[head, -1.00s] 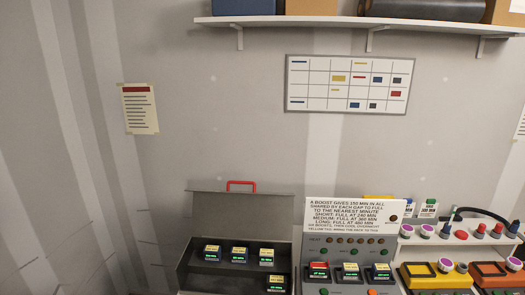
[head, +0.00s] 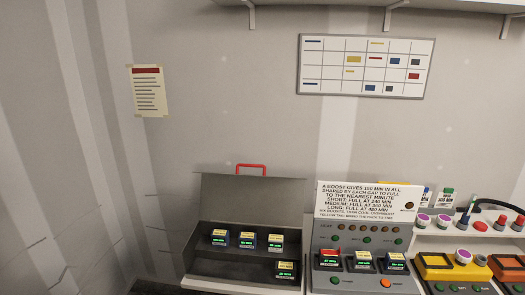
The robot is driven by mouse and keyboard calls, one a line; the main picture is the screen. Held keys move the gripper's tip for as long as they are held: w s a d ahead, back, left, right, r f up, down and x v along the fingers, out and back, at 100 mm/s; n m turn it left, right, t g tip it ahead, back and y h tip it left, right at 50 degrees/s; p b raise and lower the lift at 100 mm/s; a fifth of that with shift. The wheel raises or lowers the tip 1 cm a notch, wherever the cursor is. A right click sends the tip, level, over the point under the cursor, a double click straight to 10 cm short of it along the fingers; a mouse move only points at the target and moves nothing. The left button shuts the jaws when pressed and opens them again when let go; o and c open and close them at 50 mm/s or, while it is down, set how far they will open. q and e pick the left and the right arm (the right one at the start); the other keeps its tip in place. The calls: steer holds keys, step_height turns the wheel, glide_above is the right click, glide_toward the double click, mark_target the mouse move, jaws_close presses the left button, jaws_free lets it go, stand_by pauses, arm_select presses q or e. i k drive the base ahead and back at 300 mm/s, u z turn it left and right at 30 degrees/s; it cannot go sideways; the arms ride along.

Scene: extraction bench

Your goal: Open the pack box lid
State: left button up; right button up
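The pack box (head: 190,270) is a dark grey case at the lower middle of the head view. Its lid (head: 243,198) stands raised at the back, with a red handle (head: 251,169) on its top edge. Inside are several small packs with yellow labels and green displays, such as one pack (head: 219,238) in the back row and one pack (head: 285,270) at the front right. Neither of my grippers is in view.
Right of the box stands a grey charger panel (head: 367,238) with packs in it and a white text sign (head: 370,199) above. Further right are yellow and orange units (head: 452,270) and a rack with coloured knobs (head: 481,227). A wall chart (head: 366,67) hangs above.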

mark_target(264, 199)
steer(key=u, duration=0.1)
steer(key=i, duration=1.45)
steer(key=u, duration=0.1)
